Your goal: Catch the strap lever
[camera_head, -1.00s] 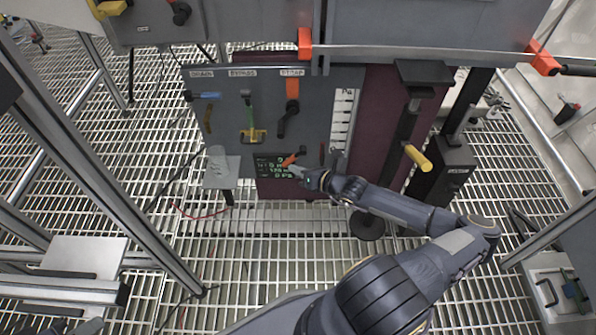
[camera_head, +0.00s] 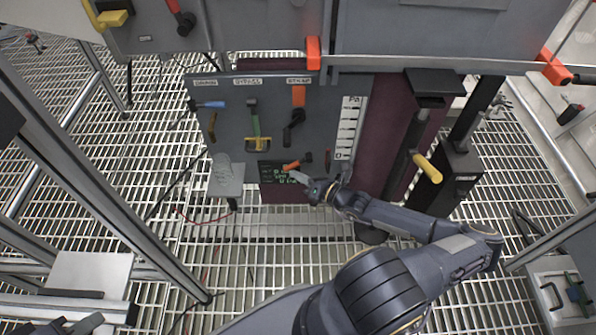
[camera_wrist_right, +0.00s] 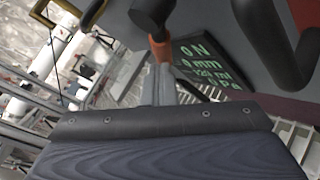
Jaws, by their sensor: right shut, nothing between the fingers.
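The panel carries a STRAP label (camera_head: 299,80). Below it hangs an orange-and-black lever (camera_head: 293,130), its orange part at the top and its black handle lower. A smaller orange-and-black handle (camera_head: 296,163) sits lower on the panel, just above my right gripper (camera_head: 295,177). My right gripper is shut and empty, its tips close to that handle. In the right wrist view the narrow fingers (camera_wrist_right: 165,85) point at the orange end (camera_wrist_right: 160,48) of this handle; I cannot tell whether they touch. My left gripper is not in view.
A green-text display (camera_head: 275,182) lies beside my right gripper and also fills part of the right wrist view (camera_wrist_right: 205,65). A small shelf (camera_head: 226,180) juts out lower left.

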